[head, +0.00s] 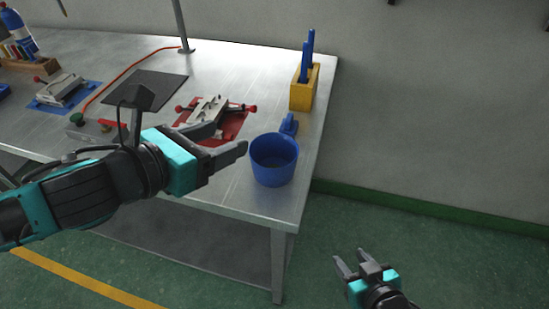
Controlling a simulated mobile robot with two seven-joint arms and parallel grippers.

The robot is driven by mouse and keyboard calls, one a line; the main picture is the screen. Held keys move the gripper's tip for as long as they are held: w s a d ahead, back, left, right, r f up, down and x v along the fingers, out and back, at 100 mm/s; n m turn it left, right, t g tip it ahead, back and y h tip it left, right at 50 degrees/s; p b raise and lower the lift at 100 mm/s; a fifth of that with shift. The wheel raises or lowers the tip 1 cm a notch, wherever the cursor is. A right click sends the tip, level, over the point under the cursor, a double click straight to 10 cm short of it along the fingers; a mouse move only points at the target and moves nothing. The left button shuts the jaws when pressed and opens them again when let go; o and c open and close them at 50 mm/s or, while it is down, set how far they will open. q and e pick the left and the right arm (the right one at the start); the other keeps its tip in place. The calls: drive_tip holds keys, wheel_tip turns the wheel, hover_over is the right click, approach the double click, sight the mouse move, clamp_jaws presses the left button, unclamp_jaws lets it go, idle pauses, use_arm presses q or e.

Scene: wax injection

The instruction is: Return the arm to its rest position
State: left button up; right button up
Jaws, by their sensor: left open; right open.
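My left gripper (228,143) is open and empty. Its arm reaches in from the left over the front of the metal table (235,200), and its fingers point right, just left of a blue cup (274,165). My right gripper (352,260) is open and empty at the lower right, over the green floor and clear of the table. The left arm hides part of the table's front and part of a small device with a green knob.
A red mat (228,127) carries a metal mold with red knobs. A yellow holder (303,90) with blue tools stands at the table's right end. A dark mat (150,88) lies further back. A blue mat (62,97) carries another mold. Free floor lies to the right.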

use_arm(q)
drive_tip(key=shift+s+a+r, duration=0.2)
drive_tip(key=shift+s+a, duration=0.15)
drive_tip(key=shift+s, duration=0.05)
